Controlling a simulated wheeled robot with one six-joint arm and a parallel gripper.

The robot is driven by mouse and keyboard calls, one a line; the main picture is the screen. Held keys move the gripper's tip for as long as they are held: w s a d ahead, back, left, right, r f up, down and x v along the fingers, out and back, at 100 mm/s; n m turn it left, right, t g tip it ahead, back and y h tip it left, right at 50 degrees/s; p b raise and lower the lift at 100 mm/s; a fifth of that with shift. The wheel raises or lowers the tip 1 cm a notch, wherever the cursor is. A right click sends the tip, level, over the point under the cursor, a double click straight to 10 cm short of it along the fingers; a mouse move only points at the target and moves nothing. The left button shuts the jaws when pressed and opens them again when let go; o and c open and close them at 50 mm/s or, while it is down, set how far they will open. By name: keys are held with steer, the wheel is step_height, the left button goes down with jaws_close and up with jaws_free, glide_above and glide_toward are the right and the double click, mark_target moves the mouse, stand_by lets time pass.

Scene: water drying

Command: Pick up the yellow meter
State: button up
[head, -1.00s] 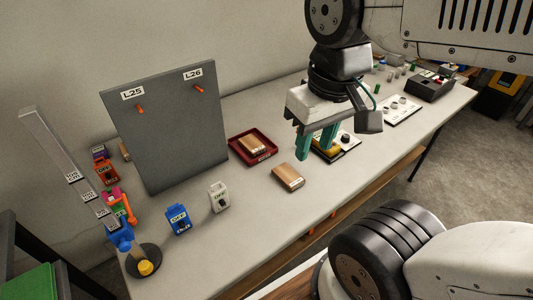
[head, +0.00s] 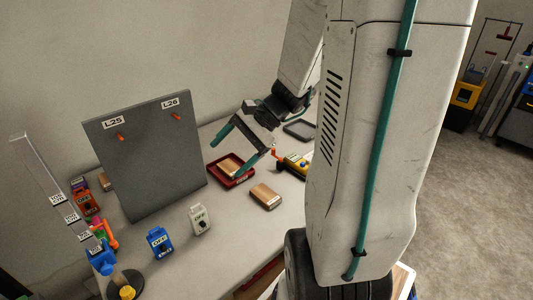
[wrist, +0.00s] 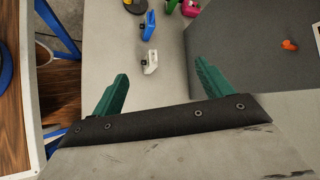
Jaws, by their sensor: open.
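A yellow device (head: 297,163), which looks like the yellow meter, lies on the bench with an orange-red part beside it. My arm hides its right side in the head view, and it does not show in the wrist view. My gripper (head: 225,160) is open and empty, its two green fingers spread wide above the bench. In the head view it appears to the left of the yellow device, pointing left over the dark red tray.
A grey board (head: 150,160) with orange pegs stands upright on the left. A dark red tray (head: 247,180) holds a wooden block; another wooden block (head: 265,196) lies nearby. White (head: 200,219) and blue (head: 160,242) lockout blocks stand in front.

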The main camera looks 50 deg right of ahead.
steer(key=w+d+f+m+t, duration=0.2)
steer(key=d+f+m+t, duration=0.25)
steer(key=d+m, duration=0.4)
steer(key=m+t+h, duration=0.4)
steer(key=m+h, duration=0.6)
steer(key=m, duration=0.3)
glide_toward(306, 165)
steer(key=shift+x, duration=1.2)
steer(key=shift+w+f, duration=0.15)
steer(key=shift+w, duration=0.15)
steer(key=x, duration=0.6)
steer(key=shift+w+d, duration=0.2)
steer(key=shift+w, duration=0.3)
steer(key=c, duration=1.2)
